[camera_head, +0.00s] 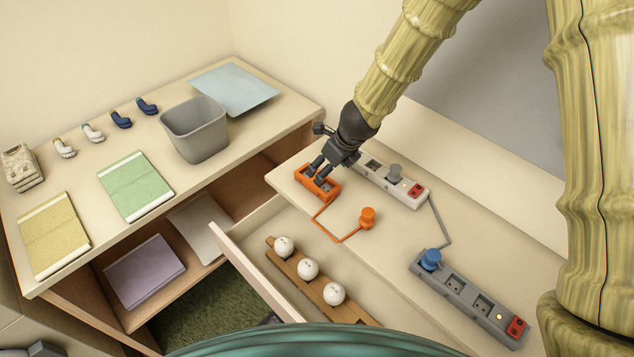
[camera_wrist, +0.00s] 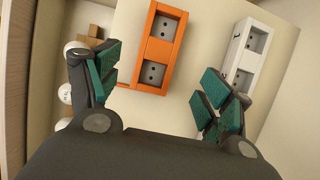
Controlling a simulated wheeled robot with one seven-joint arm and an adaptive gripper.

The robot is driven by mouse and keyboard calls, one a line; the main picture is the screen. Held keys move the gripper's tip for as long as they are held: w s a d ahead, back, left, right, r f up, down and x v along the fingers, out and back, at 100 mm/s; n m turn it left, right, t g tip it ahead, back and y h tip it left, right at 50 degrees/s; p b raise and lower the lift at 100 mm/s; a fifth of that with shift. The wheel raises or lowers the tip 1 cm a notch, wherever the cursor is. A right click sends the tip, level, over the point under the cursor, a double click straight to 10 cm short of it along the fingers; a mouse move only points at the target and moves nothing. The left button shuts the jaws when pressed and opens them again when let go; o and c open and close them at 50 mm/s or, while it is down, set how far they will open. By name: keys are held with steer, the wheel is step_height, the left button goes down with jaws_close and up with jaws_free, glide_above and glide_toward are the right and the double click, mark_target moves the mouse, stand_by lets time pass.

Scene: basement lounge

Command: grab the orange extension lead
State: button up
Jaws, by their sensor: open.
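The orange extension lead (camera_head: 330,193) lies on the pale counter, its socket block near the counter's left end. Its orange cable runs to an orange plug (camera_head: 368,217) on the right. In the wrist view the orange block (camera_wrist: 148,74) shows two sockets and lies ahead, in line with the gap between my fingers. My gripper (camera_head: 318,171) is over the block, pointing down and partly covering it. My gripper also shows in the wrist view (camera_wrist: 160,84), with green-padded fingers spread apart and nothing between them. Whether a fingertip touches the block I cannot tell.
A white power strip (camera_head: 408,190) with a grey plug lies close beside the orange block. A grey strip (camera_head: 465,297) with a blue plug lies farther right. An open drawer (camera_head: 262,225) below holds white balls on a wooden rack. A grey bin (camera_head: 195,130) stands on the left desk.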

mark_target(322, 186)
steer(key=shift+x, duration=0.9)
steer(key=shift+a+p+x, duration=0.15)
steer(key=shift+p+x, duration=0.1)
steer(key=shift+x, duration=0.35)
steer(key=shift+a+p+x, duration=0.15)
steer(key=shift+p+x, duration=0.05)
steer(key=shift+x, duration=0.4)
steer(key=shift+p+x, duration=0.35)
steer(key=shift+x, duration=1.3)
steer(key=shift+w+r, duration=0.1)
steer(key=c, duration=1.2)
steer(key=shift+c, duration=1)
steer(key=shift+r, duration=0.15)
